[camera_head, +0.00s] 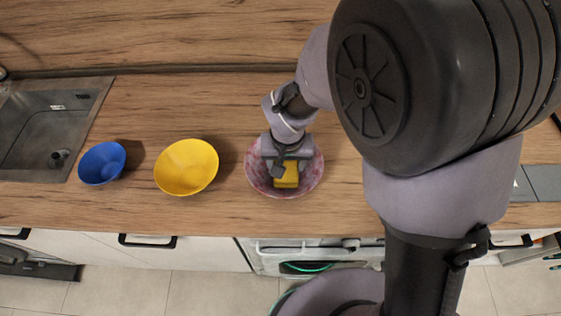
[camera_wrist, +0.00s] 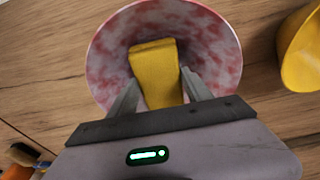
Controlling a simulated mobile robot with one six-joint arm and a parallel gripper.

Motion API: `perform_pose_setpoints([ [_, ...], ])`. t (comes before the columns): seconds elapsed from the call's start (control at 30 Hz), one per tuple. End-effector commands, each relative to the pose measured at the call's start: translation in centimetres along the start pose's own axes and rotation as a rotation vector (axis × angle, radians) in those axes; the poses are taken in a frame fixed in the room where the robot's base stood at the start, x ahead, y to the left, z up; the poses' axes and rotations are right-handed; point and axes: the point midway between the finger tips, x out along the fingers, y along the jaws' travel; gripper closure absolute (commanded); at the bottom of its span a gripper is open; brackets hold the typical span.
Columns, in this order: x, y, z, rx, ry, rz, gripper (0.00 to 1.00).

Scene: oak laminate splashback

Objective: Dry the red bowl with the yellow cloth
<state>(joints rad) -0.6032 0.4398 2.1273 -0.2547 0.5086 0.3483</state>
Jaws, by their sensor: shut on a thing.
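The red bowl (camera_head: 255,177) is mottled red and white and stands upright on the wooden counter, right of the middle. It also shows in the wrist view (camera_wrist: 108,55), its rim around the cloth. The yellow cloth (camera_head: 287,181) is a folded pad between my fingers; in the wrist view (camera_wrist: 155,70) it lies over the inside of the bowl. My gripper (camera_wrist: 158,88) is shut on the cloth and reaches down into the bowl. I cannot tell whether the cloth touches the bowl's inner surface. My wrist and gripper hide part of the bowl.
A yellow bowl (camera_head: 187,167) stands left of the red bowl, and a smaller blue bowl (camera_head: 101,163) is farther left. A metal sink (camera_head: 45,125) is at the far left. The counter (camera_head: 215,100) behind the bowls is clear. Its front edge runs above white cabinets.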

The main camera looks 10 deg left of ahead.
Motion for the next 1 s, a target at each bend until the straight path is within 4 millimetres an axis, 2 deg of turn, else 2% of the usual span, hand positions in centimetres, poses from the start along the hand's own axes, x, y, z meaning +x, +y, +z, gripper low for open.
perform_pose_setpoints([
  [0.3,0.0,0.1,-0.1,-0.001,0.001,-0.001,0.75],
  [0.6,0.3,-1.8,0.0,0.0,0.001,-0.001,0.75],
  [0.87,0.2,-1.7,0.0,0.0,0.0,0.0,0.75],
  [1.0,0.0,-0.8,-0.1,0.001,0.001,0.0,0.75],
])
